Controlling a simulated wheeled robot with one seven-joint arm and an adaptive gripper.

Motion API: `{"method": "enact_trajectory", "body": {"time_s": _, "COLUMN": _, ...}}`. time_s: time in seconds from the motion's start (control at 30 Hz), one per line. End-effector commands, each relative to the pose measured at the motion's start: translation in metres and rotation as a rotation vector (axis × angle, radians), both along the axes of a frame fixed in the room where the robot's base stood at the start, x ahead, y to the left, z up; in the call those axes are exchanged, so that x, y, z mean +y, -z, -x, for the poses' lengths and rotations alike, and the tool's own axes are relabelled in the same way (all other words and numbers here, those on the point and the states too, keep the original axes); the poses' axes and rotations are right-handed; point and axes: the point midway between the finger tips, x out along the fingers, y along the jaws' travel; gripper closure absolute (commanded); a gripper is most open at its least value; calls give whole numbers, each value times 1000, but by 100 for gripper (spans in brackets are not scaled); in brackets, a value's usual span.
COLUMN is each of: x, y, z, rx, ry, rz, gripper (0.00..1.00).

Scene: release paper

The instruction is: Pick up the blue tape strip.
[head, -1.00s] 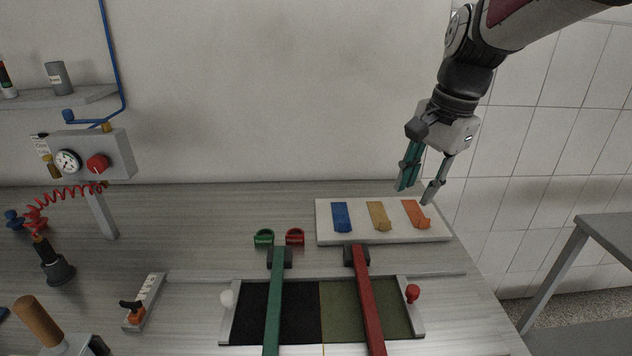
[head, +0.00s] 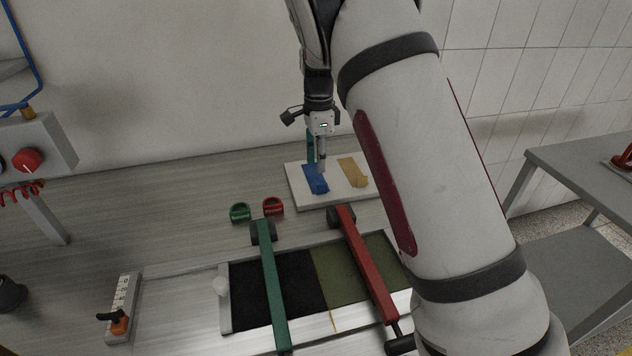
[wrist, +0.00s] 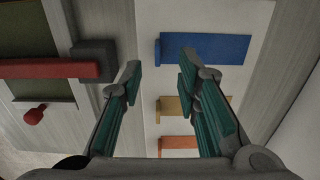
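The blue tape strip (head: 315,182) lies on a white board (head: 300,200) on the bench. In the wrist view the blue strip (wrist: 210,48) lies just ahead of the fingertips, with its curled left end near the gap between them. My gripper (head: 316,160) points down over the blue strip in the head view. The wrist view shows my gripper (wrist: 160,64) open and empty, its teal-padded fingers spread. A tan strip (head: 352,172) lies to the right of the blue one. An orange strip (wrist: 178,142) shows in the wrist view; my arm hides it in the head view.
Green (head: 240,212) and red (head: 273,206) rings lie left of the board. A green bar (head: 272,290) and a red bar (head: 368,262) cross a black and olive panel in front. A side table (head: 590,160) stands at right.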

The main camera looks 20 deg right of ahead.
Motion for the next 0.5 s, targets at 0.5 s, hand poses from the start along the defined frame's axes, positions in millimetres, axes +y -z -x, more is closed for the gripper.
{"method": "enact_trajectory", "body": {"time_s": 0.5, "x": -4, "y": 56, "z": 4, "rx": 3, "ry": 2, "rz": 0, "gripper": 70}}
